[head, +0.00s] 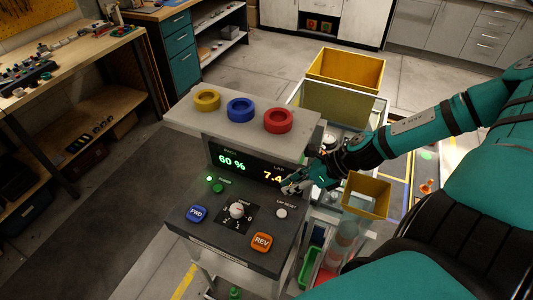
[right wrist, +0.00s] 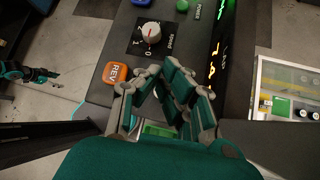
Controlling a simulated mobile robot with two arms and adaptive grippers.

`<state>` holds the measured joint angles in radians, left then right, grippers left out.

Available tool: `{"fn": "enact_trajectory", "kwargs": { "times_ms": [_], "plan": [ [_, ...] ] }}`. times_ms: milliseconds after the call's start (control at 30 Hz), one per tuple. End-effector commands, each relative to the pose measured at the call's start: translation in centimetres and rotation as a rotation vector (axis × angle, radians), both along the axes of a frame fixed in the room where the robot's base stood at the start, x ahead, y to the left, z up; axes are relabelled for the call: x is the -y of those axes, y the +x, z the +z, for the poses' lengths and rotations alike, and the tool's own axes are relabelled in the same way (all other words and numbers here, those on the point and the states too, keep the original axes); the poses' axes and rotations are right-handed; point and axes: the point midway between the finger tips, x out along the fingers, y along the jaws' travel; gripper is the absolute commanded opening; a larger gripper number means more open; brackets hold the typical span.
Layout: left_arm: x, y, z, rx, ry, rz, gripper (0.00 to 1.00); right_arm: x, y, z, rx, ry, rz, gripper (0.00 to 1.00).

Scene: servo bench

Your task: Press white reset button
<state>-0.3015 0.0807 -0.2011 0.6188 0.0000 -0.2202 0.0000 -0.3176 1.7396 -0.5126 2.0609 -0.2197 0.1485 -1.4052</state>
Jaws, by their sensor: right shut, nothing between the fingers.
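The white reset button (head: 281,213) is a small round cap on the right part of the dark sloped control panel (head: 200,232). My right gripper (head: 290,187) is shut and empty, just above and beyond the button in the head view. In the right wrist view, my right gripper's closed fingertips (right wrist: 162,72) hang over the panel beside the orange REV button. The fingers mostly cover the white button there, and I cannot tell whether they touch it. A small teal and grey part at the left edge of that view looks like my left gripper (right wrist: 18,72); its fingers are too small to read.
The panel also holds a blue FWD button (head: 197,213), an orange REV button (head: 261,242), a speed knob (head: 237,210), and a green button (head: 218,188). A lit display (head: 245,166) stands behind. A yellow bin (head: 367,194) sits close right of the panel.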

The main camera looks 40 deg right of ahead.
Motion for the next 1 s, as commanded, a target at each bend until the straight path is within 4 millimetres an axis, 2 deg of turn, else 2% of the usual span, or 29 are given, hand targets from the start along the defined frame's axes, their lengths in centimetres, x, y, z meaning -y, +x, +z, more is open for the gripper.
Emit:
{"fn": "enact_trajectory", "kwargs": {
  "times_ms": [167, 567, 767, 1000],
  "plan": [
    [0.0, -0.1, 0.1, -0.001, 0.0, 0.0, 0.65, -1.1, -0.1, 1.0, 0.007, 0.007, 0.019, 0.0],
    [0.2, 0.0, 0.0, 0.001, -0.002, 0.001, 0.65, -1.1, 0.0, 0.9, 0.007, 0.007, 0.017, 0.0],
    [0.2, 0.2, -1.2, 0.003, -0.003, 0.001, 0.65, -1.1, -0.1, -0.5, 0.007, 0.008, 0.016, 0.0],
    [0.2, 0.3, -4.3, 0.005, -0.002, 0.002, 0.65, -1.1, 0.0, -3.6, 0.008, 0.008, 0.016, 0.0]
  ]
}}
